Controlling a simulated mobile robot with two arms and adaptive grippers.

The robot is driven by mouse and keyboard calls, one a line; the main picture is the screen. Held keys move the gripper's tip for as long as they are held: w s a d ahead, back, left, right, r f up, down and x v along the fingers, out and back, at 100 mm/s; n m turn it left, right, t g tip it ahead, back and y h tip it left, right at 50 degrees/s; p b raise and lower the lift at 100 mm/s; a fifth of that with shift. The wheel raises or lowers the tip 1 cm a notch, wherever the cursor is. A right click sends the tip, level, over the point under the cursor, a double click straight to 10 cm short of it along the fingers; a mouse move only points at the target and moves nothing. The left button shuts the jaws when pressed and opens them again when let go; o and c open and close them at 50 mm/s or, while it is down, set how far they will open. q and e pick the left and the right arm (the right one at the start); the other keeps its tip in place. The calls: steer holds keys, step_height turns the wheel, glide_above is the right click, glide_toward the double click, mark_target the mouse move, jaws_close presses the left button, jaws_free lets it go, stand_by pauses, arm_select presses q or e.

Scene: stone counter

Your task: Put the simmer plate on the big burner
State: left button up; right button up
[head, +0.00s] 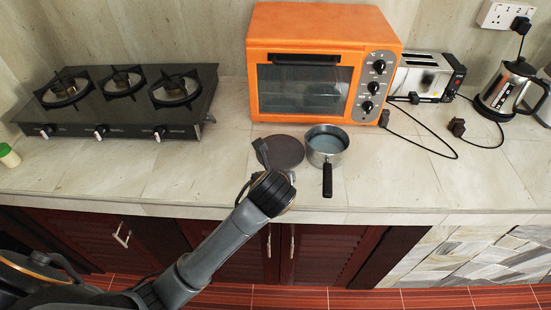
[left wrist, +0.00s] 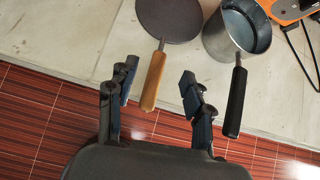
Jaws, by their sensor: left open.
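The simmer plate (head: 284,151) is a dark round disc lying flat on the counter in front of the orange oven. In the left wrist view its disc (left wrist: 172,14) is at the top and its wooden handle (left wrist: 154,80) points down toward the fingers. My left gripper (left wrist: 158,88) is open and empty, with the handle between its fingers in the picture; they do not visibly touch it. In the head view my left gripper (head: 262,158) partly covers the plate's near left side and handle. The black stove (head: 120,118) carries three burners; I cannot tell which is biggest. My right gripper is not in view.
A metal saucepan (head: 327,146) with a black handle stands close right of the plate. The orange oven (head: 318,65) is behind, with a toaster (head: 423,76) and kettle (head: 506,90) to the right. Counter between stove and plate is clear. A small bottle (head: 8,156) is far left.

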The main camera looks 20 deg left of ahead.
arm_select(q)
steer(key=shift+m, duration=0.3)
steer(key=shift+w+f, duration=0.15)
glide_toward(280, 164)
steer(key=shift+w+a+f+p, duration=0.15)
steer(key=shift+w+f, duration=0.25)
steer(key=shift+f, duration=0.45)
steer(key=shift+w+a+f+p, duration=0.15)
steer(key=shift+w+f, duration=0.25)
steer(key=shift+f, duration=0.4)
steer(key=shift+w+a+f+p, duration=0.15)
steer(key=shift+w+f, duration=0.25)
steer(key=shift+f, duration=0.45)
steer(key=shift+d, duration=0.1)
steer(key=shift+c, duration=0.4)
jaws_close()
